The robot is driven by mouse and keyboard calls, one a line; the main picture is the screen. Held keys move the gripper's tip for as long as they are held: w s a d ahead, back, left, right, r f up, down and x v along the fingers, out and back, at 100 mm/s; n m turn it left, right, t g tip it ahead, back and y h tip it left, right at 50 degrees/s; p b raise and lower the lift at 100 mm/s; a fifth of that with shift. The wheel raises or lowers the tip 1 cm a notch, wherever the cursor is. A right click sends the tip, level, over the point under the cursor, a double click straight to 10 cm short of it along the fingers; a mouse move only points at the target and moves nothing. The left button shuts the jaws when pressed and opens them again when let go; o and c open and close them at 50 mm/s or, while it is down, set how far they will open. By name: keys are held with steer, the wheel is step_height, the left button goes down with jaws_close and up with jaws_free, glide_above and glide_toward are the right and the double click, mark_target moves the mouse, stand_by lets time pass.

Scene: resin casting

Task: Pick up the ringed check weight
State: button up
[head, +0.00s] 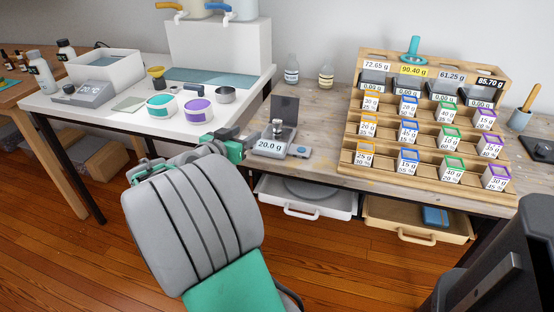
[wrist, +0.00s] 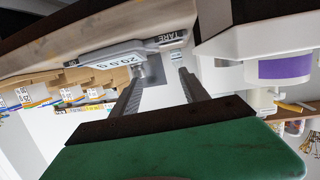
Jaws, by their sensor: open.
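A small metal check weight (head: 277,128) stands upright on the pan of a bench scale (head: 270,147) that reads 20.0 g. In the wrist view the scale (wrist: 110,57) appears upside down, and the metal weight (wrist: 140,71) shows just beyond the tip of the left finger. I cannot make out a ring on it. My gripper (head: 240,136) is at the left side of the scale, at about bench height. In the wrist view my gripper (wrist: 161,75) has its two fingers apart with nothing between them.
A dark upright panel (head: 285,109) stands behind the scale. A wooden rack (head: 425,125) of labelled boxes is to the right. A white table (head: 120,118) with teal and purple tubs is to the left. Two bottles (head: 291,74) stand at the back.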

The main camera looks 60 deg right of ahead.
mark_target(275, 123)
steer(key=s+d+h, duration=0.1)
steer(key=s+d+m+g+b, duration=0.1)
steer(key=s+d, duration=0.1)
steer(key=s+d+g+h+b, duration=0.1)
steer(key=shift+s+d+f+m+h, duration=0.2)
steer(key=shift+s+f+m+h, duration=0.1)
steer(key=shift+m, duration=0.1)
steer(key=d, duration=0.4)
steer(key=d+b, duration=0.1)
steer(key=d, duration=0.2)
steer(key=shift+s, duration=0.25)
steer(key=shift+r, duration=0.1)
jaws_close()
